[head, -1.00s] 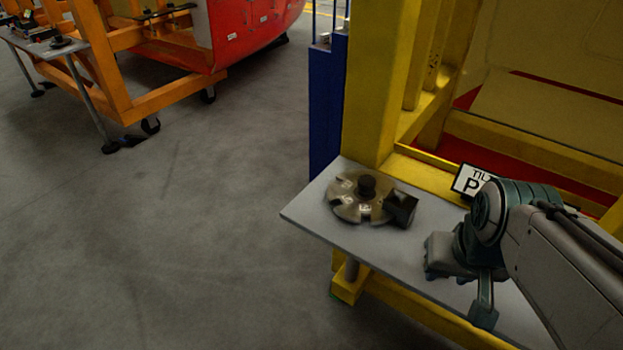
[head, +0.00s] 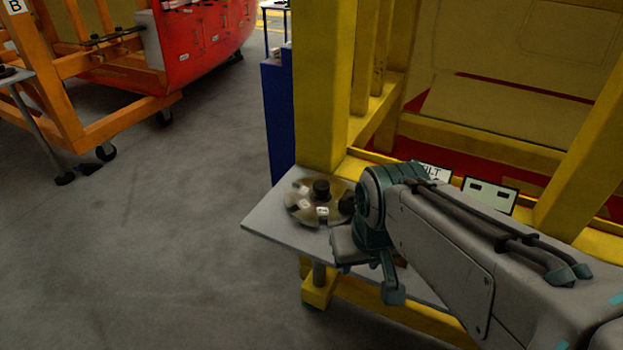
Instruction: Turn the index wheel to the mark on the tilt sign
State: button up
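The index wheel (head: 298,212) is a round, notched, brass-coloured disc with a black centre knob and small pale labels, too small to read. It lies flat on a grey shelf (head: 268,228) in front of the yellow frame. The tilt sign (head: 435,172) stands behind my arm; only "ILT" shows, and its mark is hidden. My gripper (head: 362,262) is low over the shelf, just right of the wheel, and its wrist covers the wheel's right side. I cannot tell whether its fingers are open or shut, or whether they touch anything.
Yellow frame posts (head: 322,90) rise behind the shelf. A second sign (head: 490,194) with two dark bars stands right of the tilt sign. A blue cabinet (head: 280,120) is behind the left post. The floor at left is clear up to an orange stand (head: 125,122).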

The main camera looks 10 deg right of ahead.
aim_at(317, 197)
jog(key=k, duration=0.5)
jog(key=u, duration=0.75)
jog(key=i, duration=1.3)
jog(key=z, duration=0.85)
